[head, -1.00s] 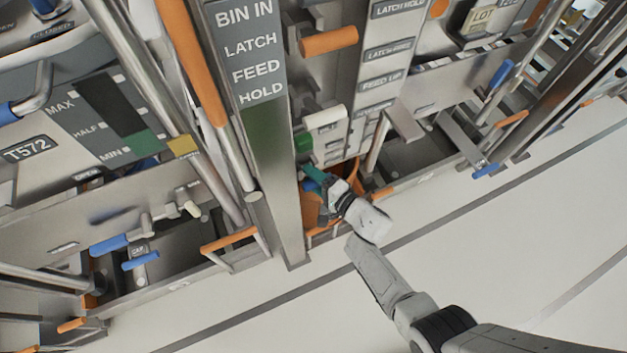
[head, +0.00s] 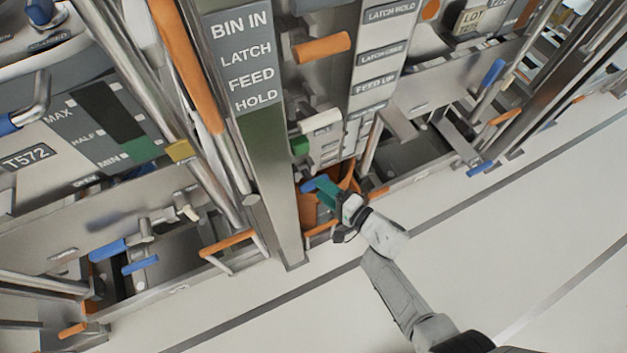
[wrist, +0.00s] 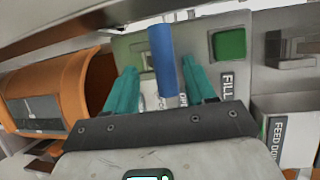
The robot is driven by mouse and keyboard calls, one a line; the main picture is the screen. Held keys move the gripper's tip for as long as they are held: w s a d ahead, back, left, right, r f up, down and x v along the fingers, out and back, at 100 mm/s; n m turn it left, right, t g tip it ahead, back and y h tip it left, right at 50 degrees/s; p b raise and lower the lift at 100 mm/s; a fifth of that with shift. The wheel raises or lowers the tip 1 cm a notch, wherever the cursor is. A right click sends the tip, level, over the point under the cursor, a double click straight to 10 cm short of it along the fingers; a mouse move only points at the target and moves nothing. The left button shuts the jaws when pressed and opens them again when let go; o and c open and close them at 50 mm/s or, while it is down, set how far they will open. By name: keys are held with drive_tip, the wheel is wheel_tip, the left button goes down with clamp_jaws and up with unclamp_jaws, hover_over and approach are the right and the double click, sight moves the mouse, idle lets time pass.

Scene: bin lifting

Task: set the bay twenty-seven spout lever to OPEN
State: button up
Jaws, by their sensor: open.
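A blue lever handle (wrist: 164,60) stands upright in the wrist view, in front of a grey plate with partly hidden lettering. My gripper (wrist: 158,68) is open, with one teal finger on each side of the handle. I cannot tell whether either finger touches it. In the head view my gripper (head: 325,187) is low at the bay behind the post, with a blue tip (head: 308,186) showing beside the teal fingers. An orange spout or chute (wrist: 75,85) is left of the fingers in the wrist view. No bay twenty-seven label is readable.
A post labelled BIN IN, LATCH, FEED, HOLD (head: 258,150) stands left of my gripper. A green square (wrist: 229,44) and a FILL label (wrist: 228,86) are right of the fingers. An orange handle (head: 322,47) juts out above. The pale floor (head: 500,260) is clear.

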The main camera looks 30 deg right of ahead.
drive_tip(key=v, duration=0.5)
drive_tip(key=shift+w+d+r, duration=0.1)
drive_tip(key=shift+w, duration=0.05)
idle(0.7)
